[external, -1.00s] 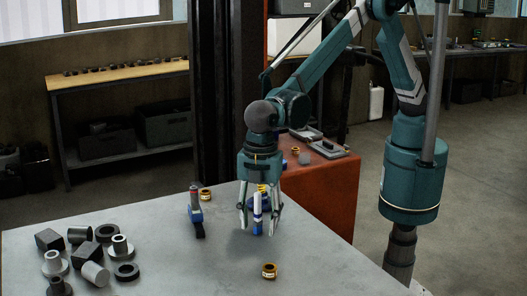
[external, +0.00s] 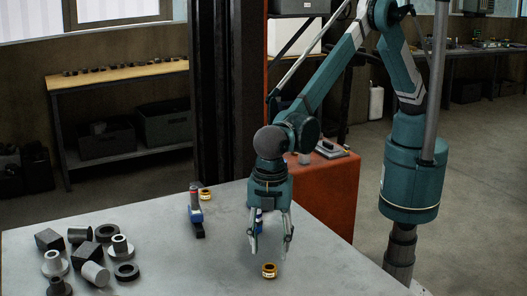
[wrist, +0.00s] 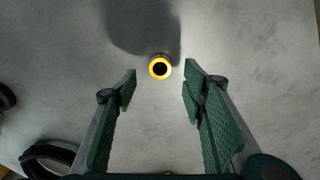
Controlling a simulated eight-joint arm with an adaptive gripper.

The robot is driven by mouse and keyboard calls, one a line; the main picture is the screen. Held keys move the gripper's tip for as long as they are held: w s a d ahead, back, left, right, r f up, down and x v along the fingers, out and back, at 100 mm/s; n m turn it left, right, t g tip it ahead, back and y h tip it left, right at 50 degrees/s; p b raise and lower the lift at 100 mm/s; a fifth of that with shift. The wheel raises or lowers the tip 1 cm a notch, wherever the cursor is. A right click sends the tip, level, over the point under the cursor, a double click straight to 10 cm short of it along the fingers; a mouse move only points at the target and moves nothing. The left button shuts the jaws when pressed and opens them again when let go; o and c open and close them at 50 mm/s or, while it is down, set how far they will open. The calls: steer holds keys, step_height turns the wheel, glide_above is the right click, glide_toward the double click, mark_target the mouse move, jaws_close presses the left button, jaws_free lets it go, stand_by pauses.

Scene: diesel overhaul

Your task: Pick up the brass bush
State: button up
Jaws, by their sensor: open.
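A brass bush (external: 269,270), a short gold ring with a dark bore, stands on the grey table near its front edge. In the wrist view the bush (wrist: 153,71) is beyond the fingertips, centred between them. My gripper (external: 270,251) is open and empty, pointing down just above and behind the bush. In the wrist view its two green pads (wrist: 160,82) are spread wide with bare table between them.
Several grey and dark metal parts (external: 95,274) crowd the left. The table between them and the bush is clear.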

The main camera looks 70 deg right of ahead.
mark_target(270, 267)
steer(key=shift+f, duration=0.4)
steer(key=shift+f, duration=0.1)
steer(key=shift+f, duration=2.5)
steer(key=shift+c, duration=0.5)
steer(key=c, duration=1)
